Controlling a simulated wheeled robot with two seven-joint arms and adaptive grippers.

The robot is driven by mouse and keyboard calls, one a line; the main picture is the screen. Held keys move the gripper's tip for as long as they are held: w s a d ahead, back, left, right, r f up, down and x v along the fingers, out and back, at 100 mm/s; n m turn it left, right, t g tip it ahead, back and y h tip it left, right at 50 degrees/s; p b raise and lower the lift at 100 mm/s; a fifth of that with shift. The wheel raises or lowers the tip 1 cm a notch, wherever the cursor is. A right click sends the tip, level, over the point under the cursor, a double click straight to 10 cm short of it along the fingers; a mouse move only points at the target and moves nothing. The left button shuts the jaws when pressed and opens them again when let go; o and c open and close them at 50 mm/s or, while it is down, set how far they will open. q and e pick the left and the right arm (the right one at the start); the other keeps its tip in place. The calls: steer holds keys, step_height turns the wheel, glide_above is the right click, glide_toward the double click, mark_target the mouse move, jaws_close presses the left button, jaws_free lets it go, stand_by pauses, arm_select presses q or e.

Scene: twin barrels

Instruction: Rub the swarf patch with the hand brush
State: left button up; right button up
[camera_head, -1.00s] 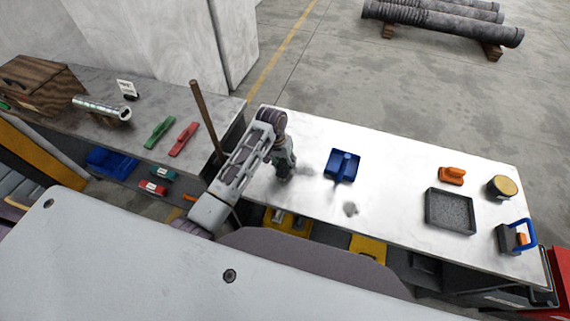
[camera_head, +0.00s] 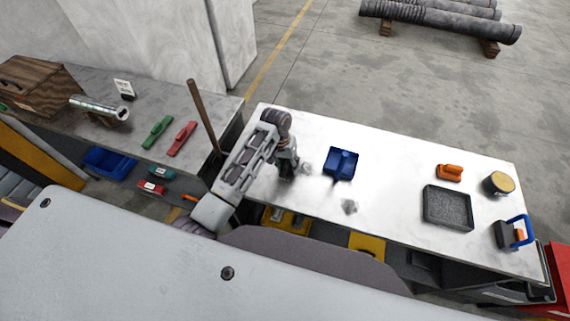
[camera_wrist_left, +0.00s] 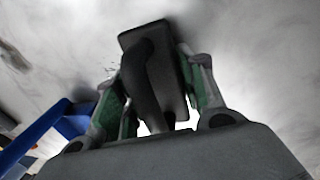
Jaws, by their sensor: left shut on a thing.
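My left gripper (camera_head: 287,172) is low over the left part of the white bench top (camera_head: 400,165). In the left wrist view its green-padded fingers (camera_wrist_left: 155,90) are shut on the dark handle of the hand brush (camera_wrist_left: 165,45), whose dark flat block lies beyond the fingers. I cannot tell whether the brush touches the bench. A faint grey patch (camera_head: 306,168), apparently swarf, lies just right of the gripper. Another grey swarf patch (camera_head: 350,206) lies further right, near the front edge. My right gripper is not in view.
A blue dustpan (camera_head: 341,164) lies right of the gripper, and its blue edge shows in the left wrist view (camera_wrist_left: 38,130). Further right are an orange-handled tool (camera_head: 450,172), a grey tray (camera_head: 430,191), a round tin (camera_head: 499,184) and a blue-handled block (camera_head: 507,235). A wooden pole (camera_head: 203,115) stands left.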

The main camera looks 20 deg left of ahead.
mark_target(320, 179)
arm_select(q)
steer(key=shift+d, duration=0.8)
steer(key=shift+s+d+f, duration=0.15)
steer(key=shift+d, duration=1.55)
steer(key=shift+d, duration=0.1)
steer(key=shift+d, duration=1.65)
steer(key=shift+d, duration=0.15)
steer(key=shift+o, duration=0.2)
steer(key=shift+s+d+f, duration=0.1)
steer(key=shift+s+d, duration=0.05)
steer(key=shift+d, duration=1.35)
